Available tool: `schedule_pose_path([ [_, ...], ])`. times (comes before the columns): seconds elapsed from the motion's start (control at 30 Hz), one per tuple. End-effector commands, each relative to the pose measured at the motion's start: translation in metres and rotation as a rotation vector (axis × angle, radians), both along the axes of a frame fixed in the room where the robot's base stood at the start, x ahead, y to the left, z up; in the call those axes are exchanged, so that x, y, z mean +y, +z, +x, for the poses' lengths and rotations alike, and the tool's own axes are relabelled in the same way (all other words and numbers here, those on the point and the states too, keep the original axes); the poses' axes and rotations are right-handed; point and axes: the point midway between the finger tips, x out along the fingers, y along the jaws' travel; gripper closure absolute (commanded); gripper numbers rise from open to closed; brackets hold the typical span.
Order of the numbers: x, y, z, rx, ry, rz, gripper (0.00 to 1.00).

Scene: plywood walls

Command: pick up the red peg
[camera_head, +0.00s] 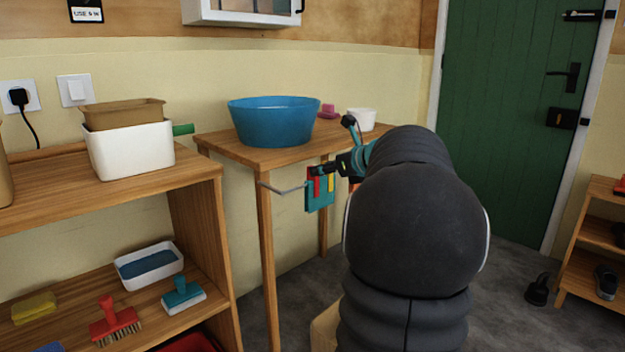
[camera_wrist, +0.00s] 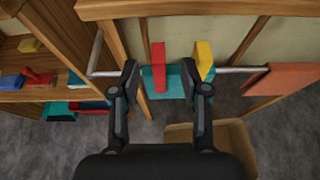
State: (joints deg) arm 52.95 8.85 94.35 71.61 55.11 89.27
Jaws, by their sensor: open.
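The red peg (camera_head: 316,187) is upright against a teal cloth or panel (camera_head: 322,203) at the front of the small table, beside a yellow peg (camera_head: 331,183). In the wrist view the red peg (camera_wrist: 158,67) appears between my two fingertips, with a gap on each side. The yellow peg (camera_wrist: 204,60) is just right of the right finger. My gripper (camera_wrist: 160,74) is open and empty; I cannot tell how far the peg lies beyond the fingertips. In the head view my arm partly hides my gripper (camera_head: 335,170).
A metal rail (camera_wrist: 243,70) runs below the wooden table (camera_head: 232,150), which carries a blue basin (camera_head: 272,122) and white cup (camera_head: 364,119). A wooden shelf (camera_head: 190,185) with bins and brushes stands left. A brown box (camera_wrist: 218,137) lies below my gripper.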

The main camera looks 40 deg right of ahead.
Motion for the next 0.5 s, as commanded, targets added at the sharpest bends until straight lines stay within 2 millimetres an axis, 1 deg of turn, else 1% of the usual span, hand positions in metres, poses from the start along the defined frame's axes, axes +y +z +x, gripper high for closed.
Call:
schedule_pose_path([
  [0.3, 0.005, -0.016, 0.039, 0.0, 0.002, 0.001, 0.54],
  [0.4, 0.005, -0.017, 0.043, 0.0, 0.001, 0.0, 0.54],
  [0.5, 0.005, -0.017, 0.043, 0.0, 0.0, 0.001, 0.54],
])
